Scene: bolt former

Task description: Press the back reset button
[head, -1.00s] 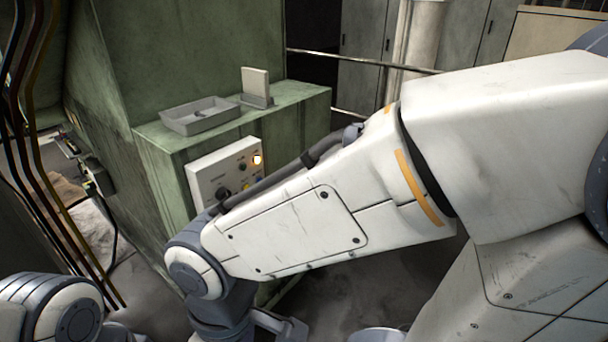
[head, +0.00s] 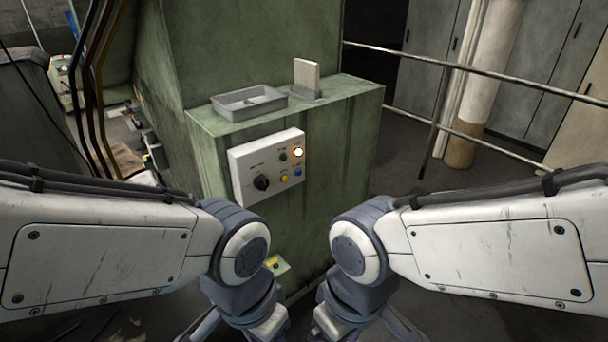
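A white control panel (head: 267,166) is on the front of the green machine. It carries a black rotary knob (head: 261,183), a lit lamp or button (head: 298,152), a small dark green button (head: 283,157), a yellow button (head: 284,179) and a blue button (head: 297,173). The labels are too small to read, so I cannot tell which is a reset button. My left gripper (head: 236,328) and my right gripper (head: 366,328) hang at the bottom edge, below and in front of the panel, touching nothing visible. Their fingertips are cut off by the frame.
A grey tray (head: 249,103) and a pale plate in a holder (head: 306,76) stand on the machine's ledge. A small yellow-marked box (head: 276,264) is low on its front. Cables hang at the left; a metal railing (head: 480,74) runs at the right. Space before the panel is clear.

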